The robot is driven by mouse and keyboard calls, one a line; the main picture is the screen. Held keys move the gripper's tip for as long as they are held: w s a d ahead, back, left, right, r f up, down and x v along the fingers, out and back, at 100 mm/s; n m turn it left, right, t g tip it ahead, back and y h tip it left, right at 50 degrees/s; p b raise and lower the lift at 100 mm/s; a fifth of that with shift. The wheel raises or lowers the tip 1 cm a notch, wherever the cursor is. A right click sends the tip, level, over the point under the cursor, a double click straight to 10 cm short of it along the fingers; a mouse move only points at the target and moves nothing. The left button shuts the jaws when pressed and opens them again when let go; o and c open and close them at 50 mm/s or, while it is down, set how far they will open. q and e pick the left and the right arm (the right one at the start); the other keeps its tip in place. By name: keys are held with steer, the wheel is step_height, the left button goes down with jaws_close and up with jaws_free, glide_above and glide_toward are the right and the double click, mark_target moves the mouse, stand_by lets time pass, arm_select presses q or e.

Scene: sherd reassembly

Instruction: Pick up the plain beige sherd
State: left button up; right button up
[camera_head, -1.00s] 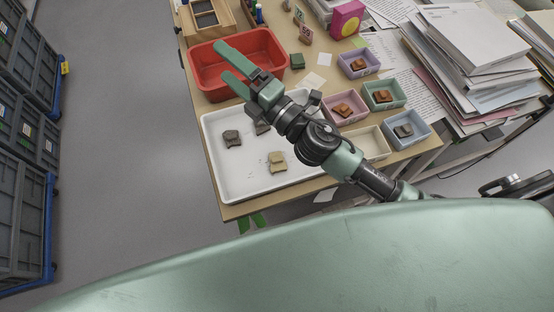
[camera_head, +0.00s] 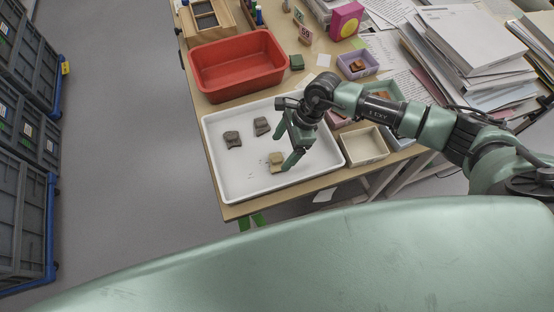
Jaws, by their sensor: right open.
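The plain beige sherd (camera_head: 275,161) lies in the white tray (camera_head: 232,188), towards its front right. My right gripper (camera_head: 281,153) is open and empty, pointing down over the tray right beside this sherd. One fingertip is behind the sherd and the other is at its right side, overlapping its edge in the picture. I cannot tell whether the fingers touch it. Two dark grey sherds, one at the left (camera_head: 232,139) and one near the middle (camera_head: 262,126), lie farther back in the tray. My left gripper is out of view.
An empty red tub (camera_head: 238,68) stands behind the tray. A cream box (camera_head: 364,146) to the right looks empty. A purple box (camera_head: 358,65) holds an orange-brown sherd. My right arm partly covers other boxes. Stacked papers (camera_head: 475,45) fill the back right.

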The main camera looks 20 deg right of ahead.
mark_target(277, 159)
steer(key=shift+p+x, duration=0.55)
steer(key=shift+x, duration=1.55)
steer(key=shift+s+d, duration=0.1)
steer(key=shift+s, duration=0.1)
steer(key=c, duration=1.4)
steer(key=shift+c, duration=0.2)
